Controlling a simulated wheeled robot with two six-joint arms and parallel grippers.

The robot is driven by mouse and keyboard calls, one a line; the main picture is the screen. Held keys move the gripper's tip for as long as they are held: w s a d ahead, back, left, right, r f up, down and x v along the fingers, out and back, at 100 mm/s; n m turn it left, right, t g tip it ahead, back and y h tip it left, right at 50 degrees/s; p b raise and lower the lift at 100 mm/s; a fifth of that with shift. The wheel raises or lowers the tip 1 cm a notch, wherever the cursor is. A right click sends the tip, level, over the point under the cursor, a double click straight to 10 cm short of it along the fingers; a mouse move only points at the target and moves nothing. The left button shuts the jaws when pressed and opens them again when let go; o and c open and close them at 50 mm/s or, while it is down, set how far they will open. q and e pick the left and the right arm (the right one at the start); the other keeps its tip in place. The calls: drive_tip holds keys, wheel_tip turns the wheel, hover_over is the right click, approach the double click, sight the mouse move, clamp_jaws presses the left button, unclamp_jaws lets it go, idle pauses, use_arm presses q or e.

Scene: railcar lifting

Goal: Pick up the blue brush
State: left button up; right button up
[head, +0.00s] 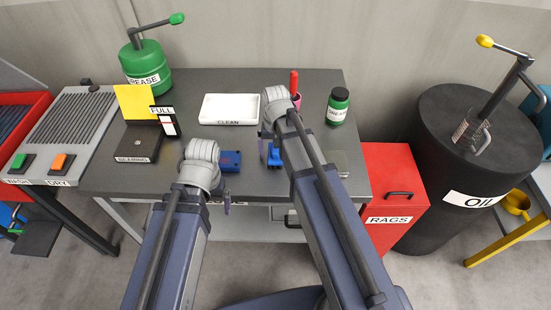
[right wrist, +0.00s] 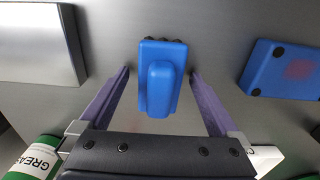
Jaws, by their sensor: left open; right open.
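The blue brush (right wrist: 161,80), with a raised rounded handle and dark bristle tips at one end, lies on the dark worktop in the right wrist view. My right gripper (right wrist: 158,92) is open, with one purple finger on each side of the brush and visible gaps to it. In the head view the brush (head: 274,157) is partly hidden by my right gripper (head: 268,151). My left gripper (head: 226,200) is open at the front edge of the table, left of the brush and mostly hidden behind its own wrist.
A blue block (right wrist: 283,70) with dark corner dots lies beside the brush; a grey box (right wrist: 38,42) lies on the other side. The red RAGS bin (head: 392,190) is right.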

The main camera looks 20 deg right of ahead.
drive_tip(key=shift+r, duration=0.1)
clamp_jaws()
idle(0.7)
